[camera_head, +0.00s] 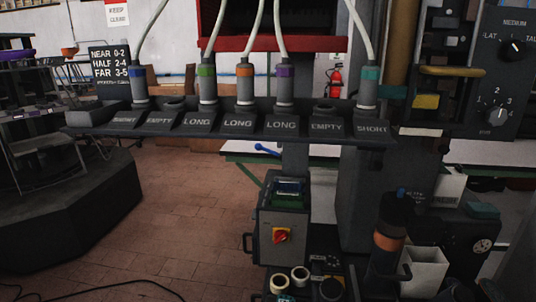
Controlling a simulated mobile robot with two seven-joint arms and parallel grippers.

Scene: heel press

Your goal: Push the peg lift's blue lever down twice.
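A small blue lever (267,149) shows just below the dark labelled rack. It sticks out to the left of a dark upright post (295,160) and slopes slightly down to the right. Where it joins the post is partly hidden, so I cannot tell its full travel. I cannot make out the rest of the peg lift for certain. Neither of my grippers is in view, and nothing is seen touching the lever.
A long rack (240,138) with several hose-topped coloured plugs spans above the lever. A dark control box (283,222) with a red knob stands below. A dark cylinder with an orange band (389,242) and a white bin (424,272) are at lower right. Open brick floor (180,210) lies left.

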